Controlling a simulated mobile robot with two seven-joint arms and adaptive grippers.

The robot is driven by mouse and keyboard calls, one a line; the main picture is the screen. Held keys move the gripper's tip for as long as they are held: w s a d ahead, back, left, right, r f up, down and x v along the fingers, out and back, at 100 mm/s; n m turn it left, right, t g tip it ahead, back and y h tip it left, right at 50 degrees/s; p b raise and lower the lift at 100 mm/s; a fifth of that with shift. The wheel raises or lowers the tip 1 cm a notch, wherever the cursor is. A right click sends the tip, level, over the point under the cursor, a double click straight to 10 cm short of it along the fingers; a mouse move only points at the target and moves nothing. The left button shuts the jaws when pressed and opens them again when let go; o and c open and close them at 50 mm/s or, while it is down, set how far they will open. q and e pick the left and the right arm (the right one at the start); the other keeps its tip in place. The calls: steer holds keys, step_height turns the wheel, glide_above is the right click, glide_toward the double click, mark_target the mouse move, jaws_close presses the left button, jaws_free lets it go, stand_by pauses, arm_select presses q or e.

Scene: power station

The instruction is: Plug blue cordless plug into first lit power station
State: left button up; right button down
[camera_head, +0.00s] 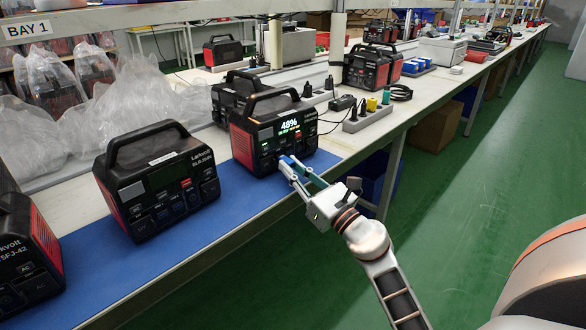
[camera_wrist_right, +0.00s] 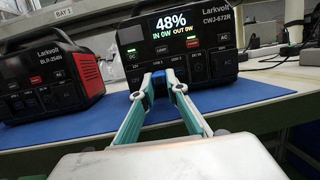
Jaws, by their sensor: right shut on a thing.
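The lit power station (camera_head: 272,132) stands on the blue mat, its screen reading 48%. It also shows in the right wrist view (camera_wrist_right: 205,50), with green lights on its front panel. My right gripper (camera_head: 290,163) is shut on the blue plug (camera_wrist_right: 158,76), right at the front of this station, below the screen. Its fingers hide most of the plug. I cannot tell whether the plug touches or enters a socket. My left gripper is not in view.
A dark power station (camera_head: 157,178) stands left of the lit one, and another (camera_head: 25,255) is cut off at the left edge. Power strips (camera_head: 367,116) with plugs lie to the right on the bench. Clear bags (camera_head: 55,90) cover units behind. The green aisle floor is clear.

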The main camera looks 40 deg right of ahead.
steer(key=shift+w, duration=0.15)
stand_by(0.3)
steer(key=c, duration=1.9)
jaws_free()
steer(key=v, duration=1.2)
steer(key=shift+a, duration=0.1)
